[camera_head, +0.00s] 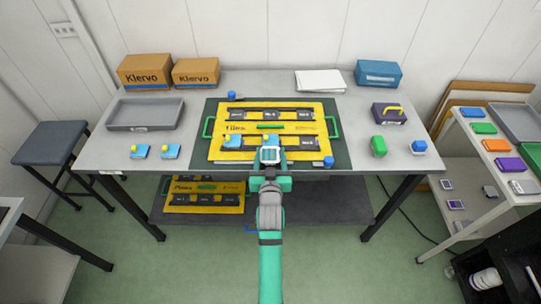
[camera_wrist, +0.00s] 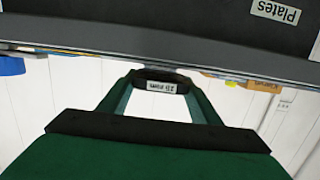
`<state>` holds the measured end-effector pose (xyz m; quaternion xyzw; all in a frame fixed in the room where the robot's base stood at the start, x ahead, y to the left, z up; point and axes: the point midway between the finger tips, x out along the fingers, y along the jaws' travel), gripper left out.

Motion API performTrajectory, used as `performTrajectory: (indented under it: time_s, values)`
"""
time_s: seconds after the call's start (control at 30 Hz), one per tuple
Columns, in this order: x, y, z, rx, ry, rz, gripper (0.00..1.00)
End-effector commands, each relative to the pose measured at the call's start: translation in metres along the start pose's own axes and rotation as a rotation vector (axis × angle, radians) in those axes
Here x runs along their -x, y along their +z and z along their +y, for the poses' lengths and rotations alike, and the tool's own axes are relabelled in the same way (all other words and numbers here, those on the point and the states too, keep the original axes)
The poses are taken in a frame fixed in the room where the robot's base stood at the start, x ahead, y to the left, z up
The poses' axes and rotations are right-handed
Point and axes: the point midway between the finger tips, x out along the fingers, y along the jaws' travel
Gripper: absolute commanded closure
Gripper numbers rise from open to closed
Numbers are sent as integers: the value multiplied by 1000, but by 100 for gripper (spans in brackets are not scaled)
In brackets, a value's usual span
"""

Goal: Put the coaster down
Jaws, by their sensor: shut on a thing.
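My gripper (camera_head: 270,170) is at the front middle of the table, at the near edge of the yellow board (camera_head: 215,150) in the picture. It is shut on what I take to be the coaster (camera_head: 270,154), a small pale-rimmed square at the fingertips. In the wrist view, the green fingers of my gripper (camera_wrist: 157,82) close on a dark piece with a white label (camera_wrist: 161,87), seen edge-on. Its underside is hidden, and I cannot tell its height over the table or whether it touches anything.
Bare tabletop (camera_head: 350,150) lies between.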

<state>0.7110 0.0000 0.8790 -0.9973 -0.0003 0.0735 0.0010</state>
Motion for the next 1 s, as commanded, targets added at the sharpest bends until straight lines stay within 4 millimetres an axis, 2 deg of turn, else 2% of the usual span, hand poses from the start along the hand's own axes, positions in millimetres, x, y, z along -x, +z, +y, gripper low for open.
performTrajectory:
  time_s: [0.47,0.5,0.57,1.0]
  values:
    - [-1,6,0,0,1,3,69]
    - [-1,7,0,0,1,2,38]
    - [-1,7,0,0,1,2,24]
    - [3,2,1,0,1,0,24]
